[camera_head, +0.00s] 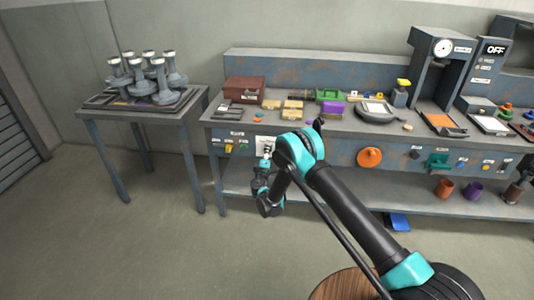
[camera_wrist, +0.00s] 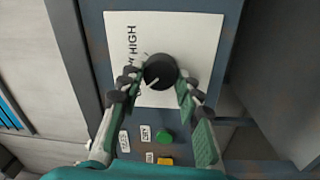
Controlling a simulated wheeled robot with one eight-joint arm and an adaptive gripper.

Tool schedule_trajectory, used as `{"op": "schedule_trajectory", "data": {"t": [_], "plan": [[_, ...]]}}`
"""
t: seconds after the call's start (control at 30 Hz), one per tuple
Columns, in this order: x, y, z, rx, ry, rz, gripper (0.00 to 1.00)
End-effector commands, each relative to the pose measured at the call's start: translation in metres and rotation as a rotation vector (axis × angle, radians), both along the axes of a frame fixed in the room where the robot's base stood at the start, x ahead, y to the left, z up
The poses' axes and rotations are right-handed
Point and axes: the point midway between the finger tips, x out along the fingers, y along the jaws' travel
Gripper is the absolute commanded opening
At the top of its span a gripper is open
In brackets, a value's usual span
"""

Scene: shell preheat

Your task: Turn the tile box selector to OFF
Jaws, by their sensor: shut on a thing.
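The selector is a round black knob (camera_wrist: 160,70) with a white pointer line, on a white plate (camera_wrist: 203,45) in the wrist view. The pointer points to the lower left of that picture. The plate's sideways lettering reads HIGH and part of LOW; the rest is hidden behind the left finger. My gripper (camera_wrist: 157,84) has a finger on each side of the knob and is shut on it. In the head view my gripper (camera_head: 262,178) is at the bench's front panel, below the white plate (camera_head: 266,143); my arm hides the knob there.
A green button (camera_wrist: 164,138) and a yellow button (camera_wrist: 165,161) sit close by on the panel. The bench (camera_head: 330,145) carries several boxes and tools. An orange wheel (camera_head: 369,157) is on the front panel to the right. A side table (camera_head: 145,115) stands left; the floor before it is clear.

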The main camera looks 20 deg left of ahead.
Motion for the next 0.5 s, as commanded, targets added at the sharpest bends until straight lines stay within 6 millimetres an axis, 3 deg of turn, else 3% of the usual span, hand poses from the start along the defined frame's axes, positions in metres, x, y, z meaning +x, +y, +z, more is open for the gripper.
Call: {"op": "schedule_trajectory", "data": {"t": [0.47,0.5], "plan": [[-0.0017,0.0009,-0.0011,-0.015,-0.002,0.002,0.05],[-0.0017,0.0009,-0.0011,-0.014,-0.002,0.002,0.35]]}}
